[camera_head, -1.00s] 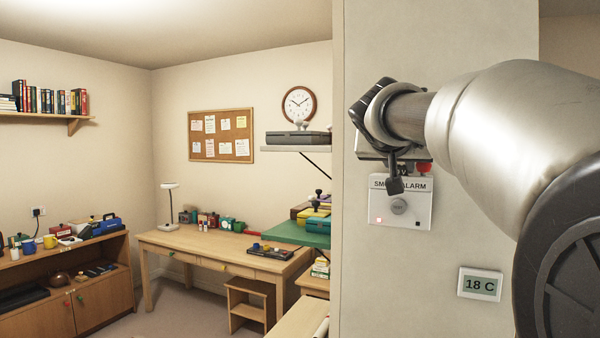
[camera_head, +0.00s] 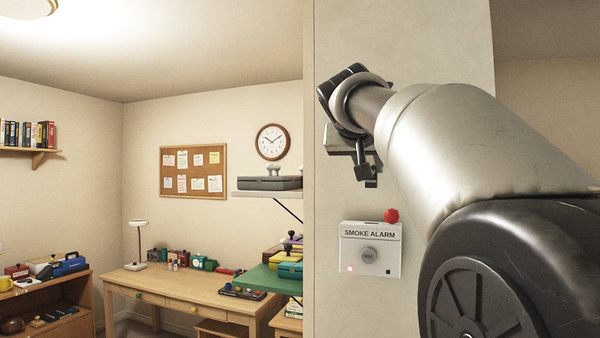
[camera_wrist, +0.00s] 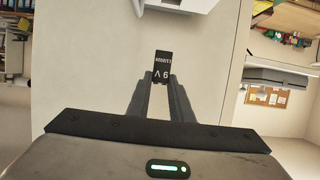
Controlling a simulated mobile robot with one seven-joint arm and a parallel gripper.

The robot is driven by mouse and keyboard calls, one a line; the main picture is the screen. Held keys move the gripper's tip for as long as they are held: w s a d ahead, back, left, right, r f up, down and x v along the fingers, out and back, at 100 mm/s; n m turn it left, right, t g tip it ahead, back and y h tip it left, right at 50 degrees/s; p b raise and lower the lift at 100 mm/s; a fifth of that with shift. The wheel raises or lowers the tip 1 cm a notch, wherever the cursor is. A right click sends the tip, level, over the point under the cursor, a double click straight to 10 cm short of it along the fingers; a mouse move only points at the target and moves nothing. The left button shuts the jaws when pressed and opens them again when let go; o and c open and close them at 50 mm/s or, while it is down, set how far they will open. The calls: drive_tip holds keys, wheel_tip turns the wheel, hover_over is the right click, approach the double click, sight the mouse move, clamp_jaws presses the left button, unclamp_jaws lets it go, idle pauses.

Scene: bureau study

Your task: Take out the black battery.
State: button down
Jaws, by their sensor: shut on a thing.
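My gripper (camera_wrist: 160,88) is shut on a black battery (camera_wrist: 163,66) marked 9 V, which stands out past the fingertips in the wrist view. In the head view my gripper (camera_head: 366,172) is up against the pale wall panel, above the white smoke alarm (camera_head: 353,256) and apart from it. The battery is small and dark there and hard to tell from the fingers. A white casing (camera_wrist: 205,4), likely the alarm, shows at the top edge of the wrist view.
The pale wall panel (camera_head: 350,305) stands close behind the gripper. A shelf (camera_head: 268,194) with a grey case (camera_head: 270,183) juts out to its left. A green board (camera_head: 262,279) with boxes lies below that. A wooden desk (camera_head: 185,283) stands farther back. Space in front of the panel looks free.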

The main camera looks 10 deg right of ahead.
drive_tip(key=shift+r+p, duration=1.45)
drive_tip(key=shift+r, duration=0.3)
drive_tip(key=shift+r, duration=0.15)
wheel_tip(320, 180, up, 3)
drive_tip(key=p, duration=0.3)
drive_tip(key=shift+r, duration=0.1)
drive_tip(key=shift+w, duration=0.1)
